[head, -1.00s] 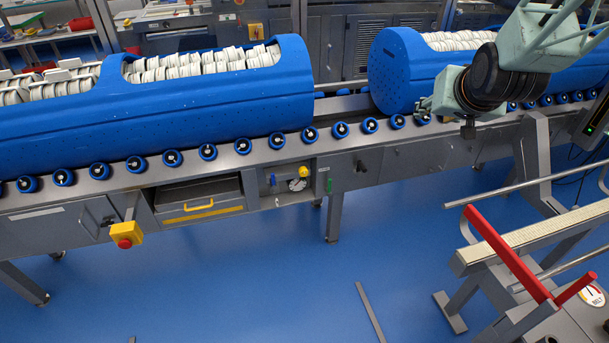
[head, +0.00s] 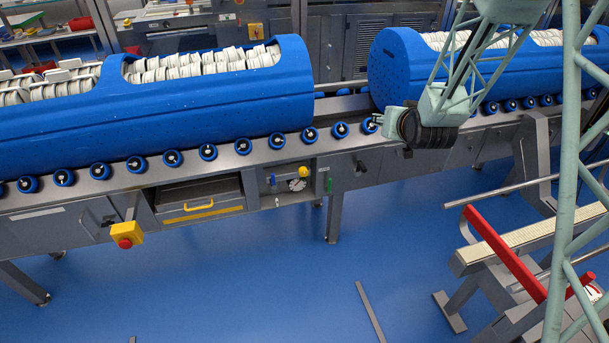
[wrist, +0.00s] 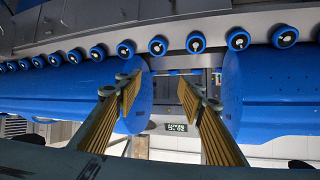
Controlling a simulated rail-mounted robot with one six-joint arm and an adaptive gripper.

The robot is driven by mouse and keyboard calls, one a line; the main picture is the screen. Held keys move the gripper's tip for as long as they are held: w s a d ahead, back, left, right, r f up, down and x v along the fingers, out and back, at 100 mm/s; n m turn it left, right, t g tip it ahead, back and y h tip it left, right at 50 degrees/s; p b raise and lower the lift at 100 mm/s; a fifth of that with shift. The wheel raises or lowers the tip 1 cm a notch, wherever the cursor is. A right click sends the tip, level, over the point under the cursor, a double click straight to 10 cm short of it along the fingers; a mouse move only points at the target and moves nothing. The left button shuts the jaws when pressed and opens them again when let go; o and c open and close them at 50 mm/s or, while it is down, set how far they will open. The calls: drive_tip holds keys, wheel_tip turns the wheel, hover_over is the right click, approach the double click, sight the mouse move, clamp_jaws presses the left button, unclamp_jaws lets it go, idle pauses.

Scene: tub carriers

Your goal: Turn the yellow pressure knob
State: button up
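The yellow knob (head: 303,171) is small and sits on a grey front panel (head: 270,184) below the roller rail, just above a round white gauge (head: 297,185). I cannot make out the knob in the wrist view. My gripper (head: 366,126) is to the right of and above the knob in the head view, near the rollers and apart from the panel. In the wrist view its two ribbed, brownish fingers (wrist: 160,88) are spread with nothing between them. Its fingertips are too small to tell in the head view.
Blue perforated tubs (head: 220,98) of white pieces lie on the roller rail (head: 225,160). A red emergency button (head: 125,243) and a drawer with a yellow handle (head: 200,206) are left of the panel. A red-barred stand (head: 500,250) is at right. The blue floor before the panel is open.

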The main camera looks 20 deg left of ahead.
drive_tip(key=w+a+f+y, duration=0.2)
drive_tip(key=a+f, duration=0.5)
drive_tip(key=f, duration=0.1)
drive_tip(key=n+t+y+p, duration=0.1)
drive_tip(key=n+t+y, duration=0.15)
drive_tip(key=y, duration=0.25)
approach(304, 174)
drive_tip(key=s+d, duration=0.1)
drive_tip(key=s+d+m, duration=0.1)
drive_tip(key=s, duration=0.1)
drive_tip(key=shift+d+r, duration=0.15)
drive_tip(key=shift+d, duration=0.1)
drive_tip(key=shift+w+a, duration=0.1)
drive_tip(key=shift+b+x, duration=1.55)
drive_tip(key=shift+x, duration=5.25)
drive_tip(key=shift+c, duration=0.5)
